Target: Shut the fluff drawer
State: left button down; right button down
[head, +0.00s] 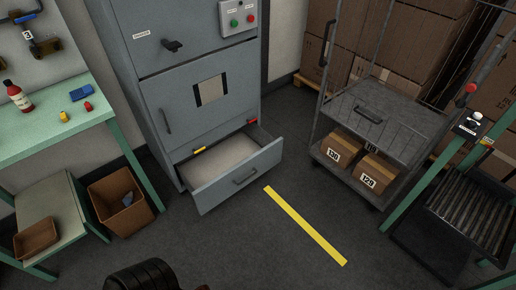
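The drawer (240,180) at the bottom of the tall grey cabinet (140,75) is pulled out. Its grey front with a dark bar handle faces the lower right. A pale, flat layer (216,160) shows inside it, and no loose object is seen on this layer. A yellow mark (199,149) and a red mark (252,121) sit along its back edge. Neither of my grippers is in view, and nothing touches the drawer front.
A yellow floor stripe (305,225) runs in front of the drawer on bare floor. A brown bin (118,212) and a green-framed table (45,132) stand left. A wire cart (385,115) with boxes and a roller conveyor (470,218) stand right.

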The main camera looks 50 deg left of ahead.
aim_at(212, 175)
jog(key=u, duration=0.7)
jog(key=i, duration=0.9)
jog(key=u, duration=1)
